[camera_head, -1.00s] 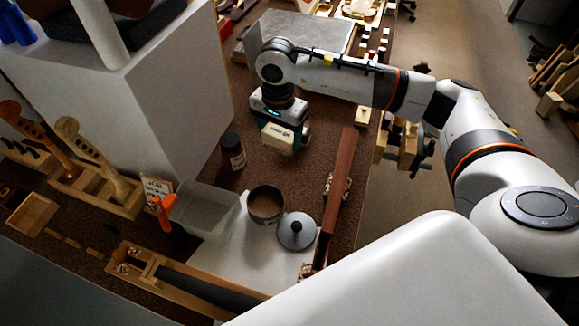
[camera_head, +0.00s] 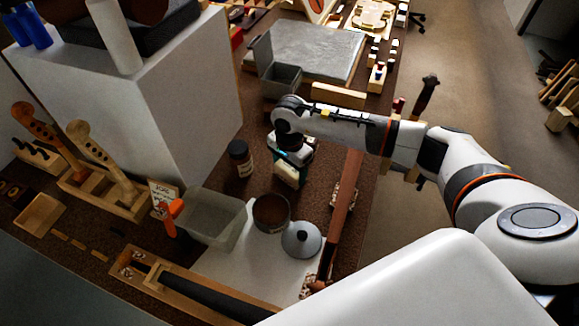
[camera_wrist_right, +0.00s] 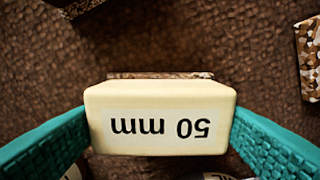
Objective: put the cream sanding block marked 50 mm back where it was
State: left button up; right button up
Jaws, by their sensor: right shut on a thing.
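The cream sanding block (camera_head: 287,176) marked 50 mm is held in my right gripper (camera_head: 291,165), over the brown bench top to the right of a dark jar. In the right wrist view the block (camera_wrist_right: 160,118) sits between the two teal fingers, its "50 mm" face toward the camera and upside down in the picture. The right gripper is shut on it. A thin brown and mottled edge shows just beyond the block. I cannot tell whether the block touches the bench. My left gripper is not in view.
The dark jar (camera_head: 240,158) stands left of the block. A round pot (camera_head: 271,213), a grey lidded item (camera_head: 301,239) and a clear tub (camera_head: 213,218) stand nearer. A long reddish-brown strip (camera_head: 342,215) lies to the right. An open grey bin (camera_head: 281,78) stands farther back.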

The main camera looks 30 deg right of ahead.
aim_at(290, 168)
jog(key=shift+f, duration=0.1)
jog(key=o, duration=0.9)
jog(key=shift+o, duration=0.2)
jog(key=shift+r, duration=0.35)
notch_tip(290, 168, up, 12)
jog(key=b, duration=0.1)
jog(key=shift+f, duration=0.15)
